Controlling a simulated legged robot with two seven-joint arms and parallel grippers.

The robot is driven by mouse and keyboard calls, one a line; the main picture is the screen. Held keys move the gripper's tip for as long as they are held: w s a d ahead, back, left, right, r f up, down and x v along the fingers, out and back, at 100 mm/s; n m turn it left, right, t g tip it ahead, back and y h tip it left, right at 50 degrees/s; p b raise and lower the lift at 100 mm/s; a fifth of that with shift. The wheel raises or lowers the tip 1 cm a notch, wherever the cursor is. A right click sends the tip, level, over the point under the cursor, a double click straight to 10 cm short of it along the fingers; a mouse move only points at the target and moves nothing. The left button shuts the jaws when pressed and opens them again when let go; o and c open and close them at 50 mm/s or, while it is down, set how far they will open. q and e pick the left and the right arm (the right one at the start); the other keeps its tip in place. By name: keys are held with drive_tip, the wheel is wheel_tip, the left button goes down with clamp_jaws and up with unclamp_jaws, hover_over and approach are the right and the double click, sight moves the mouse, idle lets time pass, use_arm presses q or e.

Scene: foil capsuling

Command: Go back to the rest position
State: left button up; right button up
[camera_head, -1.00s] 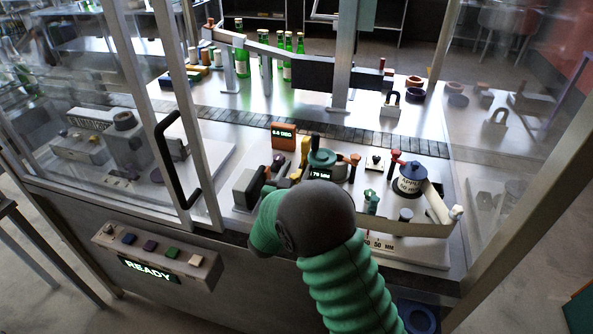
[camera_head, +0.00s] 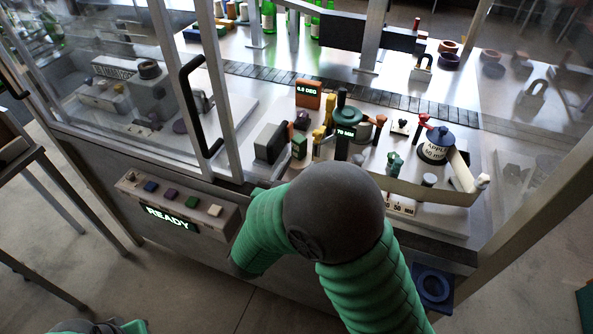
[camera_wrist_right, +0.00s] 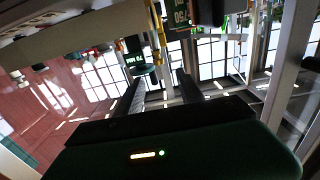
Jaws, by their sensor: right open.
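My right arm (camera_head: 335,215) comes in from the bottom right in the head view, its grey elbow in front of the enclosure. The hand itself is hidden or too unclear there. In the right wrist view my right gripper (camera_wrist_right: 159,78) has its two dark fingers apart, with nothing between them. A green part of my left arm (camera_head: 100,326) shows at the bottom left edge of the head view; its gripper is out of sight.
The work deck (camera_head: 260,175) carries a green-topped device (camera_head: 345,117), a blue-lidded pot (camera_head: 436,145) and a curved strip (camera_head: 440,192). A black door handle (camera_head: 190,105) and a button box with a READY display (camera_head: 170,218) are left of my arm. A blue ring (camera_head: 433,287) sits lower right.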

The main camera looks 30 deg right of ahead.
drive_tip(key=shift+s+a, duration=0.2)
idle(0.3)
